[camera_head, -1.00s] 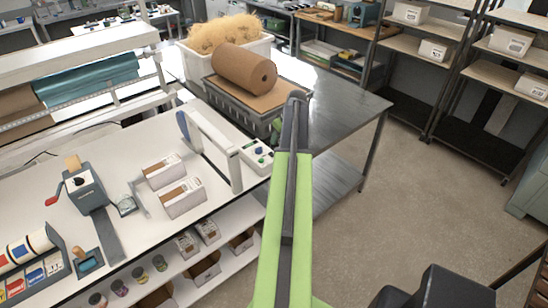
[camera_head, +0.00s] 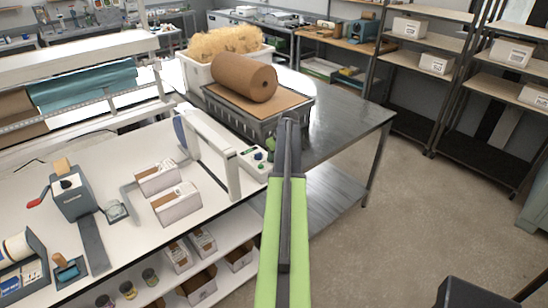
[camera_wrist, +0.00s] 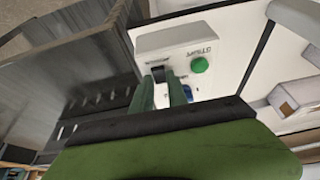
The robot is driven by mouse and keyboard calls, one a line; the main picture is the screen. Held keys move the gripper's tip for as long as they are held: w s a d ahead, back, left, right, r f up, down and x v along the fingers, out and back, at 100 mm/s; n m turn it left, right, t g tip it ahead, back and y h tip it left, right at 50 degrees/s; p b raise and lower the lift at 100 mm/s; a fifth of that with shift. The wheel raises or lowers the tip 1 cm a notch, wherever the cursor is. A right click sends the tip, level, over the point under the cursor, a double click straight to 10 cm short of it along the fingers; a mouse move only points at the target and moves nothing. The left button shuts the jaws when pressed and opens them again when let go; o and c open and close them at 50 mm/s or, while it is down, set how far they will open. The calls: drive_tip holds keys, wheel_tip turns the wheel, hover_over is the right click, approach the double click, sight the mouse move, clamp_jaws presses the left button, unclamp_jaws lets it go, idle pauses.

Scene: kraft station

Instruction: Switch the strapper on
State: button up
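The strapper shows in the head view as a white arch (camera_head: 212,152) with a white control box (camera_head: 254,166) at its right foot, on the edge of the white bench. In the wrist view its control panel (camera_wrist: 178,42) fills the upper middle. It carries a green button (camera_wrist: 200,65), a dark switch (camera_wrist: 158,74) and a blue control (camera_wrist: 187,91) partly hidden by a finger. My gripper (camera_wrist: 162,92) points at the panel, its two green fingers apart, with the dark switch seen in line with the gap between them. Whether they touch it I cannot tell.
A metal table (camera_head: 345,122) stands right behind the strapper, with a grey crate (camera_head: 228,112) bearing a brown paper roll (camera_head: 245,77). Small boxes (camera_head: 176,203) and a tape dispenser (camera_head: 72,192) stand on the bench to the left. The floor at right is open.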

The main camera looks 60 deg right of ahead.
clamp_jaws()
drive_tip(key=shift+w+d+r+g+p, duration=0.2)
drive_tip(key=shift+w+r+g+p, duration=0.1)
drive_tip(key=shift+g+p, duration=0.4)
drive_tip(key=shift+w+f+g+y, duration=0.1)
drive_tip(key=shift+f+g+y, duration=0.1)
drive_tip(key=shift+g+y, duration=0.3)
drive_tip(key=o, duration=0.6)
unclamp_jaws()
drive_tip(key=shift+f, duration=0.1)
drive_tip(key=shift+c, duration=0.2)
